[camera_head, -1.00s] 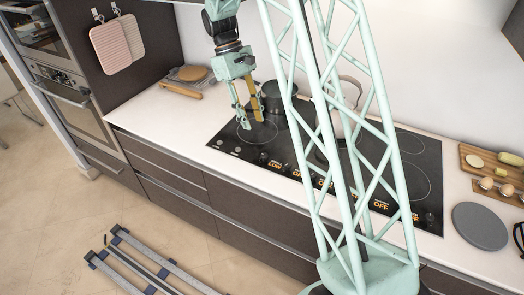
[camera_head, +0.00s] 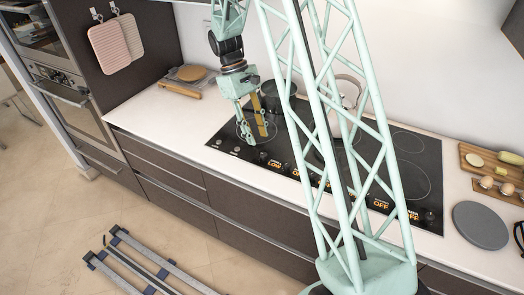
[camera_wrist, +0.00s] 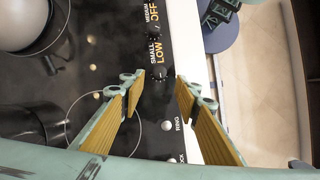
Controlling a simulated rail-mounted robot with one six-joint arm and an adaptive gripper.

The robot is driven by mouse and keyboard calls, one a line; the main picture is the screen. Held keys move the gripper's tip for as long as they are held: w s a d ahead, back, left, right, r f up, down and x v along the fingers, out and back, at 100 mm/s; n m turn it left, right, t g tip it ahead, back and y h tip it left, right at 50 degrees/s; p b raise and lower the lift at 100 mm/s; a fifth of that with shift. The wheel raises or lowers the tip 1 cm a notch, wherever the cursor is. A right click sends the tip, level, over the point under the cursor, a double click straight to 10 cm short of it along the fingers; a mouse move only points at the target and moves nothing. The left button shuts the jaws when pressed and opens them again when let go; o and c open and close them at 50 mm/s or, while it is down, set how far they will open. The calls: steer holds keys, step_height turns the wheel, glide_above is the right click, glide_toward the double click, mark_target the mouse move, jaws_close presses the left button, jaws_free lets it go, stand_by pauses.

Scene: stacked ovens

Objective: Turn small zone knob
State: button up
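The small zone knob (camera_wrist: 160,74) is a dark round knob on the cooktop's front strip, beside the label "SMALL LOW" in the wrist view. In the head view the small zone knob (camera_head: 263,157) is tiny, by the glowing LOW sign. My gripper (camera_head: 255,136) points down over the front left of the cooktop. In the wrist view my gripper (camera_wrist: 158,86) is open and empty, its two yellow-padded fingers to either side of the knob in the picture. I see no contact with the knob. Its exact height above the knob cannot be told.
The medium zone knob (camera_wrist: 157,32) is close by, with OFF lit. A dark pot (camera_head: 280,97) and a kettle (camera_head: 347,92) stand behind on the cooktop (camera_head: 412,160). Boards with food (camera_head: 490,170) lie at the right. The white counter (camera_head: 150,110) on the left has free room.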

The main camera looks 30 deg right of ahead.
mark_target(263, 154)
steer(key=shift+x, duration=3.65)
steer(key=shift+c, duration=0.7)
steer(key=c, duration=0.7)
